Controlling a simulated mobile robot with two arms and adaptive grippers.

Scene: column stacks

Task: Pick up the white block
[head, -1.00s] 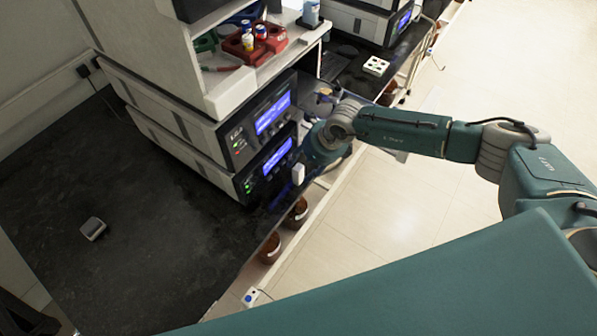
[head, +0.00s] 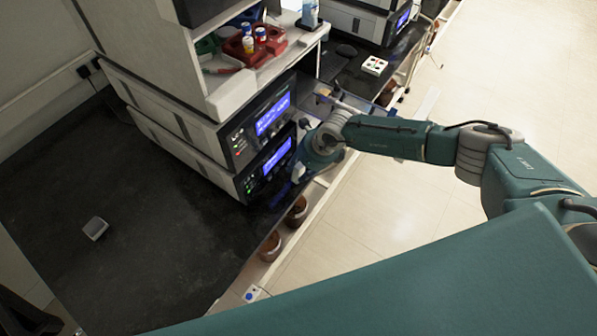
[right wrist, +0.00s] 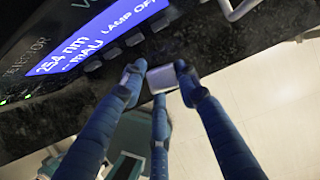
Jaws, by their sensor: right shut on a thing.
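The white block (right wrist: 161,79) sits between the blue fingers of my right gripper (right wrist: 160,80) in the right wrist view. The gripper is shut on it, with fingers on either side and one below. In the head view the white block (head: 298,173) shows as a small pale shape at the end of my right gripper (head: 302,170). It is beside the front of the lower instrument, near the bench's edge. I cannot tell whether it touches the bench. My left gripper is not in view.
Stacked instruments (head: 260,150) with lit blue screens stand close to the right gripper. A small grey block (head: 95,228) lies on the black bench (head: 150,270), otherwise clear there. Brown jars (head: 271,247) stand below the bench edge. A red rack (head: 250,45) sits on the shelf.

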